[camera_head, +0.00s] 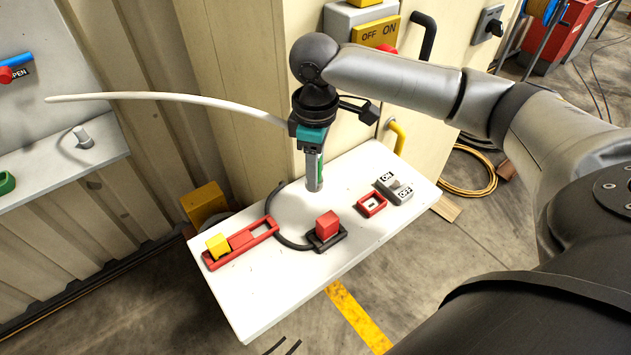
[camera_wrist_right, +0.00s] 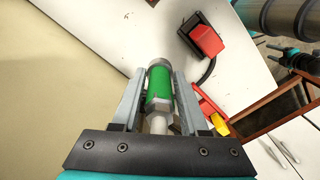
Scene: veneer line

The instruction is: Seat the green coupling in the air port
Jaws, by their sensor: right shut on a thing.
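My right gripper (camera_head: 314,172) hangs above the white table, fingers pointing down, shut on the green coupling (camera_head: 321,162). In the right wrist view the coupling (camera_wrist_right: 160,84) is a green cylinder with grey metal ends, held between the two fingers (camera_wrist_right: 158,92). A white hose (camera_head: 170,97) runs from the left to the gripper, and its pale end (camera_wrist_right: 157,122) shows behind the coupling. A green ring (camera_head: 7,182) sits at the left edge on a white ledge; I cannot tell whether it is the air port. My left gripper is not in view.
The white table (camera_head: 265,300) carries a red tray (camera_head: 212,263) with a yellow block, a red block on a black base (camera_head: 327,228), a red square frame (camera_head: 371,204) and an ON/OFF switch (camera_head: 398,190). A cream cabinet (camera_head: 255,130) stands close behind. The table's front is clear.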

